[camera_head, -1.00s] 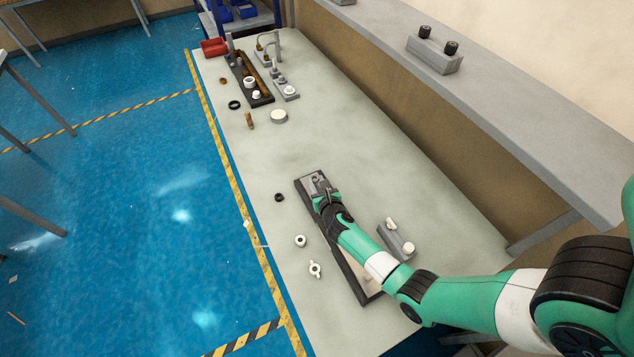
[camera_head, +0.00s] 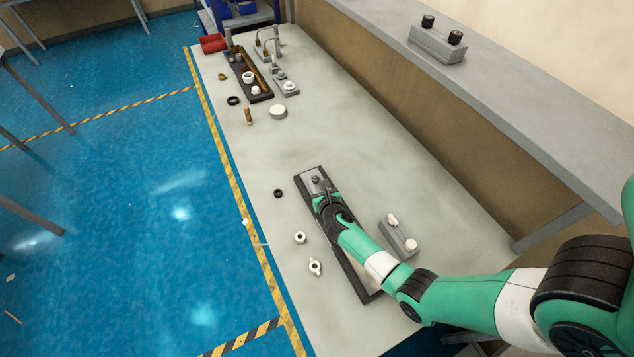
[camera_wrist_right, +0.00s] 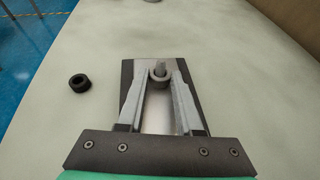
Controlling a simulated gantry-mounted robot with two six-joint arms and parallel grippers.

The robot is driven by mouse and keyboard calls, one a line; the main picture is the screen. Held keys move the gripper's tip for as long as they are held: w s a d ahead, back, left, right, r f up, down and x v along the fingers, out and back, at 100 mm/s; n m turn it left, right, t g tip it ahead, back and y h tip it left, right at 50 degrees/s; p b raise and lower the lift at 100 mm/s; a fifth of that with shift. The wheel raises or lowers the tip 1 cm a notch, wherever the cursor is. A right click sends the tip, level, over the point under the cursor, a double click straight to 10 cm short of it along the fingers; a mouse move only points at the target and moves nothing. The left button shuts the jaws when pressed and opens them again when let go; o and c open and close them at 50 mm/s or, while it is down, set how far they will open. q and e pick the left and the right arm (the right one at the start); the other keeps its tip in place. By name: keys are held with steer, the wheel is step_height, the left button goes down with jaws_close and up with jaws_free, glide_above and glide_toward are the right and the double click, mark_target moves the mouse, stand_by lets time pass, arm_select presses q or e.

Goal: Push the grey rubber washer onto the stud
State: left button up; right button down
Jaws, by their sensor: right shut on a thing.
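The stud (camera_wrist_right: 161,66) stands upright on a plate on the dark base (camera_head: 350,276); its spot also shows in the head view (camera_head: 316,180). My right gripper (camera_wrist_right: 158,77) is over the base, its fingers closing in on a grey ring, the rubber washer (camera_wrist_right: 158,83), at their tips. The washer is right at the stud, with the stud's top showing just beyond or through its opening; I cannot tell whether it is around the stud. In the head view my right gripper (camera_head: 326,195) hides the washer. My left gripper is not in view.
A black ring (camera_head: 278,193) lies left of the base, also in the wrist view (camera_wrist_right: 79,82). A white ring (camera_head: 300,238) and a white winged part (camera_head: 315,267) lie nearer. A grey block (camera_head: 398,238) with white knobs stands at right. The table's middle is clear.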

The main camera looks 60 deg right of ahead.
steer(key=c, duration=0.5)
jaws_free()
steer(key=shift+s+a+r+p, duration=0.2)
steer(key=shift+r+p, duration=0.05)
steer(key=shift+p, duration=0.1)
steer(key=p+v, duration=0.3)
steer(key=v, duration=0.7)
steer(key=shift+s+a+r+p, duration=0.2)
steer(key=shift+s+a+p, duration=0.1)
steer(key=shift+s+a, duration=0.05)
steer(key=shift+w, duration=0.1)
